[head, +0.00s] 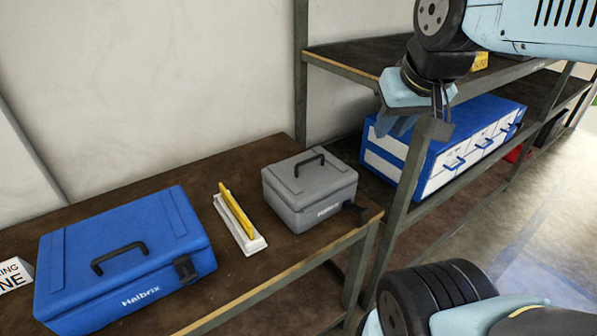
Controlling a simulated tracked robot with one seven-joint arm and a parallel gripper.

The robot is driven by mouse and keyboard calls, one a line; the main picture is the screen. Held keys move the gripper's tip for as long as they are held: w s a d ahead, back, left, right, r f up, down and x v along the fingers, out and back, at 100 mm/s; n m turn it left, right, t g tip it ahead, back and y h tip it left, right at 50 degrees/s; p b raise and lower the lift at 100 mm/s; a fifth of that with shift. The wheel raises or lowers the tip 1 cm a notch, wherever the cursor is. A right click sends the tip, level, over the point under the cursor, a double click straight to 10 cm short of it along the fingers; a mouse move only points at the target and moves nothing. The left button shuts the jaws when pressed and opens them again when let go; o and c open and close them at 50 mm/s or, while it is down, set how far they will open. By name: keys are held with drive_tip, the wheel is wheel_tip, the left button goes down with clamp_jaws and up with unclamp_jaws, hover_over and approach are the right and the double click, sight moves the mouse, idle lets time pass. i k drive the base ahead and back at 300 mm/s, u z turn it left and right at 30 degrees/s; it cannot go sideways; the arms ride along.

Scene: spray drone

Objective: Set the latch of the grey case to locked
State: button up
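The grey case (318,198) stands with its lid down near the right end of the brown bench, its black handle folded on top. Its small dark latch (353,212) is at the front right corner and seems to stick out; its setting is too small to read. My gripper (437,125) hangs at the upper right, in front of the shelving, above and right of the grey case and well apart from it. The fingers overlap dark things behind them, so I cannot see whether they are open or hold anything.
A blue case (130,255) with a black handle and latch is at the bench's left. A white tray (240,232) with a yellow item lies between the cases. A metal shelf unit (340,68) with a blue-and-white drawer box (440,172) stands right of the bench.

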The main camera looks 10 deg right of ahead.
sight(348, 205)
drive_tip(key=u, duration=0.1)
drive_tip(key=k, duration=1.55)
drive_tip(key=u, duration=0.6)
drive_tip(key=i, duration=1.05)
drive_tip(key=z, duration=0.05)
